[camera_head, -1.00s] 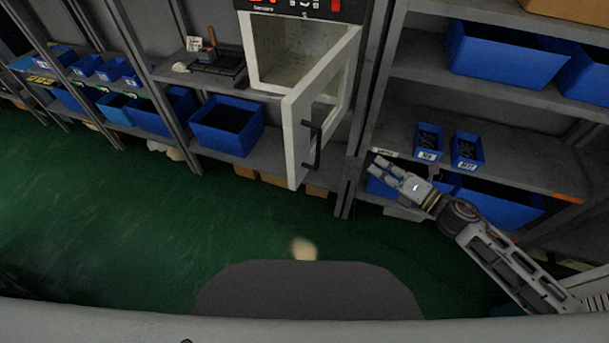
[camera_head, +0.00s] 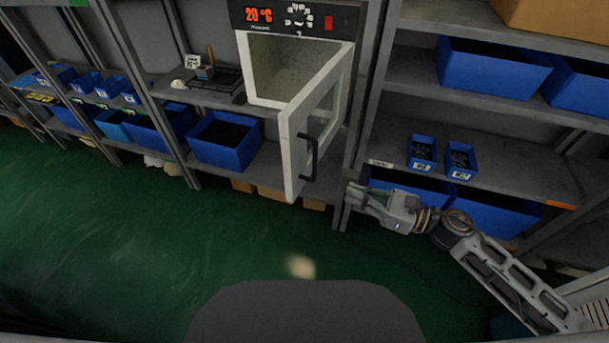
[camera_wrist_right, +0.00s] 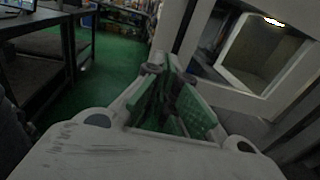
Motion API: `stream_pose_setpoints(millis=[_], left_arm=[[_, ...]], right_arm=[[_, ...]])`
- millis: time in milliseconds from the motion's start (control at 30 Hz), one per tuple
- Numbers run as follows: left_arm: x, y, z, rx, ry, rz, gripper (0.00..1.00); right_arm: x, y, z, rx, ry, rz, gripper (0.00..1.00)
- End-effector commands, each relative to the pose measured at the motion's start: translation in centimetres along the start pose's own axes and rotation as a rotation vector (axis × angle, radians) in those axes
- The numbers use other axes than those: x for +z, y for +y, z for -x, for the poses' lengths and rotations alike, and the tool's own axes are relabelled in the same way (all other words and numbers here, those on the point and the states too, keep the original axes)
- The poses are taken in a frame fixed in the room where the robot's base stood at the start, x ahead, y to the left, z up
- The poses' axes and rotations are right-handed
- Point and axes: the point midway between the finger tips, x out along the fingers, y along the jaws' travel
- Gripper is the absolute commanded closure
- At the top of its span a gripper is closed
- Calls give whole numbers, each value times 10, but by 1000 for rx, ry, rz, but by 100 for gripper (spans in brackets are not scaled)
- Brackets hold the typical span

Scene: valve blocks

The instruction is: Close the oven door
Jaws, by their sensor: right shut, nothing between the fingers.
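The oven (camera_head: 297,20) stands on the shelf rack with a red 20 °C display. Its white door (camera_head: 296,150) is swung wide open toward me, and the black handle (camera_head: 309,157) shows on its outer face. My right gripper (camera_head: 352,194) is shut and empty, to the right of the door's lower part and apart from the handle. In the right wrist view the gripper fingers (camera_wrist_right: 178,92) point forward, with the white door frame (camera_wrist_right: 245,95) and its window close on the right. My left gripper is not in view.
Blue bins stand on the shelves, including a large bin (camera_head: 224,140) left of the door and small bins (camera_head: 422,152) on the right rack. A rack post (camera_head: 366,110) stands just right of the oven. The green floor (camera_head: 120,240) is clear in front.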

Motion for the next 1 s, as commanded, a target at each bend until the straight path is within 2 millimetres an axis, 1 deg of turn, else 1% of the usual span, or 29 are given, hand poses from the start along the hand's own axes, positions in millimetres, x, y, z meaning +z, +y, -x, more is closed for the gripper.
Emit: stream_pose_setpoints(millis=[100, 200, 333, 467, 800, 1000], left_arm=[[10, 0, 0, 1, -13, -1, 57], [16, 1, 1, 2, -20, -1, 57], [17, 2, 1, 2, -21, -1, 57], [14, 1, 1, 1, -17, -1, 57], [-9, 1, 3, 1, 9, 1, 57], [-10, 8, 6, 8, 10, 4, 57]], right_arm=[[0, 0, 0, -1, 0, 5, 100], [0, 0, 0, -1, 0, 4, 100], [0, 0, 0, -1, 0, 4, 100], [0, 0, -1, -1, 0, 4, 100], [1, -1, -14, -2, -2, 3, 100], [1, -1, -25, -1, -1, 4, 100]])
